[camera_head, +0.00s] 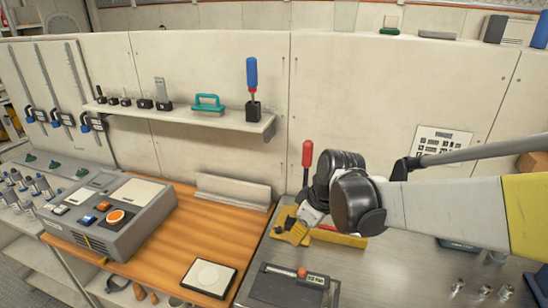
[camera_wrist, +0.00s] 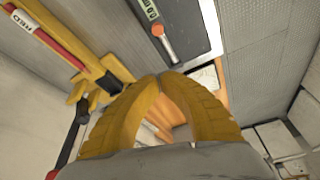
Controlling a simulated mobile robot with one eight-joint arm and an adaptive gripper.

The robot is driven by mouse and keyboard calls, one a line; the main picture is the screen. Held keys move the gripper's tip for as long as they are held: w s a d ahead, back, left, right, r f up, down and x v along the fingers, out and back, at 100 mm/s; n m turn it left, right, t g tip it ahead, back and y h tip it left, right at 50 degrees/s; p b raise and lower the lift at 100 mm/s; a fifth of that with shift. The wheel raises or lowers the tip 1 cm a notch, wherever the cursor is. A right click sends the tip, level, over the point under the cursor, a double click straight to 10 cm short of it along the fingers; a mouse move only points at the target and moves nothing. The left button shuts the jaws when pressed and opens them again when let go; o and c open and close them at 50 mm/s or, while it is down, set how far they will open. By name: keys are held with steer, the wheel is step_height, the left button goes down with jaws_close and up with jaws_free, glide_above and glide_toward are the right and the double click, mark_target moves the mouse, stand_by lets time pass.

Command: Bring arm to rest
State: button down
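My arm comes in from the right in the head view, a pale link with a yellow band and black wrist joints. My gripper (camera_head: 288,232) hangs at its end over the grey worktop (camera_head: 395,278), partly hidden by the wrist. In the wrist view the two yellow fingers of my gripper (camera_wrist: 163,76) curve together and meet at their tips. Nothing shows between them.
A grey device with a display (camera_head: 292,285) lies in front of the gripper. A control box (camera_head: 110,215) and a white pad (camera_head: 209,278) are on the wooden top at left. A wall shelf (camera_head: 185,119) holds small tools and a blue-handled screwdriver (camera_head: 252,78). Several metal parts lie at right.

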steer(key=s+d+r+m+t+h+b, duration=0.1)
steer(key=s+d+r+m+t, duration=0.1)
steer(key=s+d+m, duration=0.3)
steer(key=s+d+r+m+t+h+b, duration=0.1)
steer(key=s+d+m, duration=0.4)
steer(key=s, duration=0.6)
steer(key=shift+d+r+t+h, duration=0.2)
steer(key=shift+r+t+h, duration=0.3)
steer(key=shift+t, duration=0.3)
steer(key=shift+s, duration=0.1)
